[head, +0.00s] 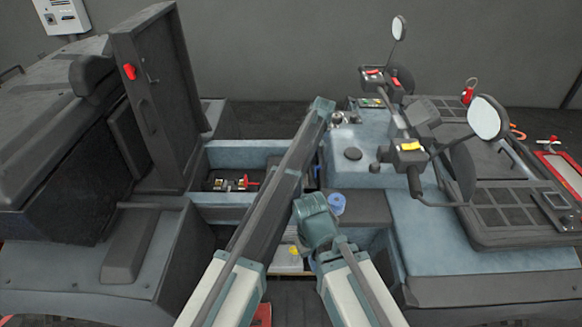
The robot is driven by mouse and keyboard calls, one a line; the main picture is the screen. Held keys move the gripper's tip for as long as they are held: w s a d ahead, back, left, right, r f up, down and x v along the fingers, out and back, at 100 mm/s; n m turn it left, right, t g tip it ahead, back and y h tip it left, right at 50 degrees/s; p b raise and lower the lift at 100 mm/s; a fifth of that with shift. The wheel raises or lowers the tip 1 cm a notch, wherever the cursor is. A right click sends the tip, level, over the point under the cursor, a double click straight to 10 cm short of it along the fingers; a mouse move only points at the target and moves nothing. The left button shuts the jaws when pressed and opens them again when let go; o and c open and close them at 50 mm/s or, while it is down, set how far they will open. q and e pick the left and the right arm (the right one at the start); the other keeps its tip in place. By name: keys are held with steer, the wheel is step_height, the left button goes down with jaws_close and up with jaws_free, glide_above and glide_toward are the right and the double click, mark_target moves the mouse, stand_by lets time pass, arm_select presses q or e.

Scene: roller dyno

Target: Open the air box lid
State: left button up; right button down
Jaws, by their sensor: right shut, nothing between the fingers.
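The vehicle stands with a tall dark panel (155,100) upright at the left, a red catch on its inner face. Beside it is an open blue-grey bay (245,157). I cannot make out for certain which part is the air box lid. My left arm's long grey link crosses the middle diagonally. My left gripper does not show.
Small parts with a red piece (246,182) lie in the bay. A pale part with a yellow label (290,258) sits low between my arms.

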arm_select(q)
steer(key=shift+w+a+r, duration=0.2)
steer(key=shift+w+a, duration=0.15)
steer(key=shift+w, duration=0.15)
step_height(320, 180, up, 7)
steer(key=p, duration=0.7)
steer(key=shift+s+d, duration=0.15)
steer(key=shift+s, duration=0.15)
